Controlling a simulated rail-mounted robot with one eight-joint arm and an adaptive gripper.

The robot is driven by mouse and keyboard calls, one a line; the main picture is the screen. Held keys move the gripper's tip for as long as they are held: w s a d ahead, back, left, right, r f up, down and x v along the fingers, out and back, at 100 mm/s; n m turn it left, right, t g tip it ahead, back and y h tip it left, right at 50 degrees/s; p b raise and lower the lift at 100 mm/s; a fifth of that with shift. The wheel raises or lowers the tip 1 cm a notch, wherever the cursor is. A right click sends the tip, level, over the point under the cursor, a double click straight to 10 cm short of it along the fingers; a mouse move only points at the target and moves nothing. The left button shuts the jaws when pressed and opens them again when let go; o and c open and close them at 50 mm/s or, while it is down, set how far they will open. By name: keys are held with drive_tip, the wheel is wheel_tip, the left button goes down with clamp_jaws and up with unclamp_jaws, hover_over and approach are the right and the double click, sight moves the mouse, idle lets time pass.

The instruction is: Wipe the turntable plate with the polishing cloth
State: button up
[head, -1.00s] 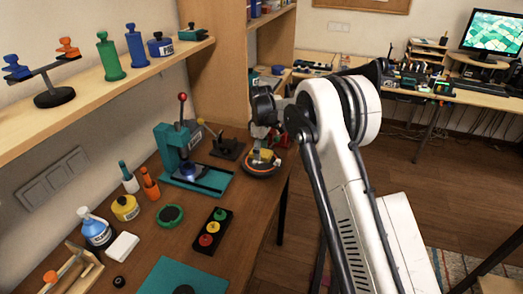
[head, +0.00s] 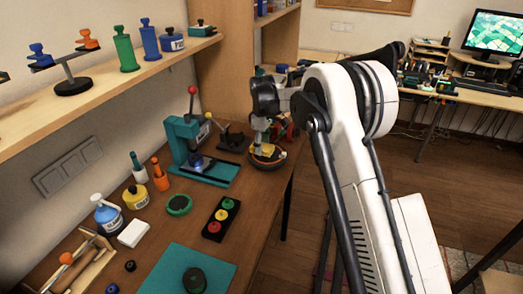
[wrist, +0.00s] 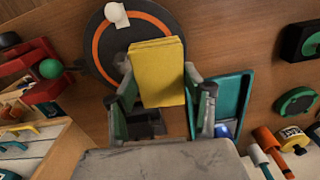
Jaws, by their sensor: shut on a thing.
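The turntable plate (wrist: 97,47) is a dark round disc with an orange ring, at the top of the wrist view. It also shows in the head view (head: 267,160), near the right edge of the brown bench. My gripper (wrist: 160,88) is shut on the yellow polishing cloth (wrist: 158,70), a folded pad between its fingers. The cloth overlaps the right part of the plate in the wrist view; I cannot tell whether it touches. A small white piece (wrist: 116,13) shows over the plate. In the head view my wrist hides part of the plate.
A teal press (head: 190,150) with a red-knobbed lever stands left of the plate. Bottles, a green disc (head: 179,204) and a three-button box (head: 221,218) stand nearer. The shelf (head: 110,90) overhangs the bench's left.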

drive_tip(key=shift+r+p, duration=0.55)
drive_tip(key=shift+r, duration=1.65)
